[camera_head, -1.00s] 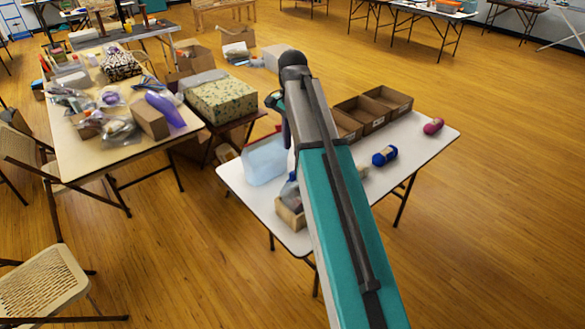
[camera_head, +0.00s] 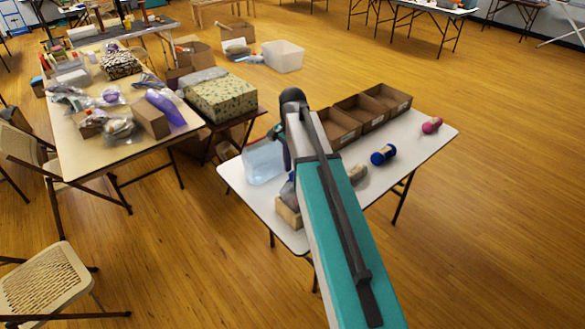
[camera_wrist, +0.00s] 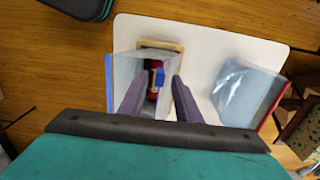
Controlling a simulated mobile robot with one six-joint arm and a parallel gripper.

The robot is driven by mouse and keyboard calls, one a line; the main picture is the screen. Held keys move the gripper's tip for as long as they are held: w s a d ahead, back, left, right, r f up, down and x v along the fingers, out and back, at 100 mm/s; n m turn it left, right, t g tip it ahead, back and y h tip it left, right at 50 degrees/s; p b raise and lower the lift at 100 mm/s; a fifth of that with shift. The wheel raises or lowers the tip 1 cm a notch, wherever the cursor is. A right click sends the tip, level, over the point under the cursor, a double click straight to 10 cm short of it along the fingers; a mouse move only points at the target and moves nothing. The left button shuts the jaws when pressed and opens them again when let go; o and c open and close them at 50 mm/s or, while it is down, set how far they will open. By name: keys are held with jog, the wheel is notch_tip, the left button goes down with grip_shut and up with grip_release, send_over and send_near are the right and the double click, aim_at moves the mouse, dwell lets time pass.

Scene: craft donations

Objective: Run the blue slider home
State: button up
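In the wrist view a clear bag (camera_wrist: 122,68) stands over a wooden holder (camera_wrist: 174,46), with a blue strip (camera_wrist: 108,82) along its left edge. A small blue piece (camera_wrist: 159,77) shows between my fingers, beside red and dark contents; I cannot tell whether it is the slider or something in the bag. My gripper (camera_wrist: 158,82) is open above the bag, one finger each side of the blue piece. Contact cannot be told. In the head view the wooden holder (camera_head: 288,213) shows at the near edge of the white table (camera_head: 340,205); my arm hides most of the bag.
A clear bluish bag (camera_wrist: 245,92) with a red edge lies right of the holder in the wrist view. In the head view, cardboard boxes (camera_head: 372,110) line the table's back, with blue yarn (camera_head: 383,155) and pink yarn (camera_head: 432,125) to the right. A patterned box (camera_head: 222,98) stands left.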

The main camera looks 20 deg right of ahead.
jog(key=shift+f, duration=0.45)
grip_shut()
jog(key=shift+w, duration=0.1)
